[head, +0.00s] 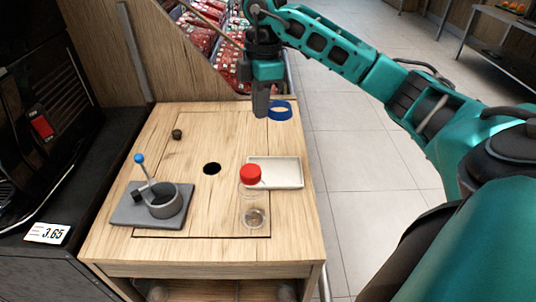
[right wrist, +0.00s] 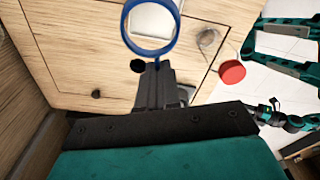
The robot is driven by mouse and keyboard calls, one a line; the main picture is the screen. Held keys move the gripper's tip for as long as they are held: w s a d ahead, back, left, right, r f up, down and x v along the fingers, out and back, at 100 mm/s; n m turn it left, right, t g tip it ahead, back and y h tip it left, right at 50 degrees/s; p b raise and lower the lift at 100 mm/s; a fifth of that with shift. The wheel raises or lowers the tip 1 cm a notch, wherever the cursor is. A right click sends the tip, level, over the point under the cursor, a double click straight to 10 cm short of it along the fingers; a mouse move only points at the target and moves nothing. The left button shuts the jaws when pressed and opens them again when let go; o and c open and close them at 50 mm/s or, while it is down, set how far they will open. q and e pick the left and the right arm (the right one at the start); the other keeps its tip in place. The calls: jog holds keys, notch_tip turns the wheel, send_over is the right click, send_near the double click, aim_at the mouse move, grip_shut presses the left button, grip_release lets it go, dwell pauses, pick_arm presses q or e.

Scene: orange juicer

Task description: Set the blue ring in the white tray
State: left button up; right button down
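The blue ring (head: 279,111) is between the fingertips of my right gripper (head: 262,108), held up at the far right side of the wooden cabinet. In the right wrist view the fingers (right wrist: 156,68) are closed together on the edge of the ring (right wrist: 128,36), and its opening is clear. The white tray (head: 283,174) lies empty on the cabinet top, nearer than the ring, at the right edge. Part of the tray (right wrist: 152,20) shows through the ring. My left gripper is outside the head view; small teal and dark arm parts at the right of the wrist view are too small to read.
A grey stand with a cup (head: 164,203) and blue-tipped lever is at left. The cabinet top (head: 215,130) has a dark round hole (head: 212,168) and a small dark knob (head: 177,134).

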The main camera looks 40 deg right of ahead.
notch_tip(320, 180, down, 13)
jog(key=shift+s+b, duration=0.1)
jog(key=shift+b, duration=1)
notch_tip(320, 180, down, 5)
jog(key=shift+f+b, duration=0.15)
jog(key=shift+b, duration=0.4)
jog(key=shift+f, duration=0.1)
jog(key=c, duration=1.8)
grip_release()
jog(key=shift+f, duration=0.1)
jog(key=o, duration=0.4)
jog(key=shift+o, duration=0.3)
